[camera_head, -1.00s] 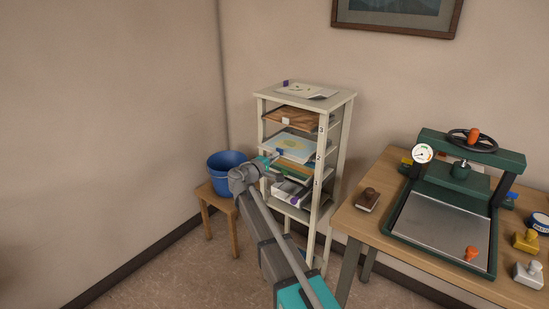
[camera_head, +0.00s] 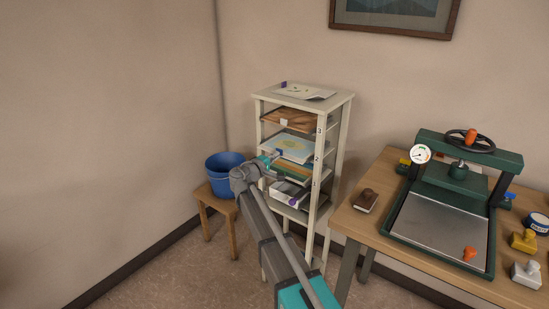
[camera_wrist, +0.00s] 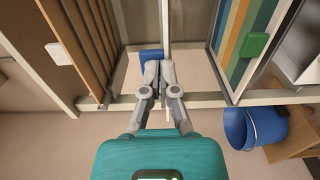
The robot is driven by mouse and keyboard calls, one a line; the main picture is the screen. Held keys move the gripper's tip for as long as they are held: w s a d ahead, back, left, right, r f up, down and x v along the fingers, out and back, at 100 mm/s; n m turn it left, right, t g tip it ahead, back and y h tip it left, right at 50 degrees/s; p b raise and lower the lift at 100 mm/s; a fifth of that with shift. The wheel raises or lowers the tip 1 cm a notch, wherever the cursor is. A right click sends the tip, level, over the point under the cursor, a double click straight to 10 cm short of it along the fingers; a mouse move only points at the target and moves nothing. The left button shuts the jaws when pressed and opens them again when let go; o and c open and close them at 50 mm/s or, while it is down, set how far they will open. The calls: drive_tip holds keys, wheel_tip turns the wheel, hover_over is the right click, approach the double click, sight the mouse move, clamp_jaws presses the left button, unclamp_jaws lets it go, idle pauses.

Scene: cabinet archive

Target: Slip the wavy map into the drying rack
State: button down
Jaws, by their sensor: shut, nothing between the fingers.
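A pale blue sheet with a yellow map shape (camera_head: 293,149), which looks like the map, lies in the white drying rack (camera_head: 342,120) at the level marked 2. A blue tab shows at its front left; a blue piece (camera_wrist: 150,53) also shows just past my fingertips in the wrist view. My gripper (camera_head: 276,157) is at the rack's front, beside the sheet's front edge. In the wrist view my gripper (camera_wrist: 160,68) has its fingers together with nothing visibly held. I cannot tell whether the fingertips touch the blue piece or whether the sheet is wavy.
A wooden board (camera_head: 290,119) lies above the map and a striped sheet (camera_wrist: 248,40) below it. Another sheet (camera_head: 305,91) lies on the rack's top. A blue bucket (camera_head: 222,171) on a stool is left; a table with a green press (camera_head: 455,185) is right.

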drive_tip(key=shift+x, duration=1.25)
idle(0.5)
drive_tip(key=shift+s, duration=0.1)
drive_tip(key=shift+v, duration=3)
drive_tip(key=v, duration=1.2)
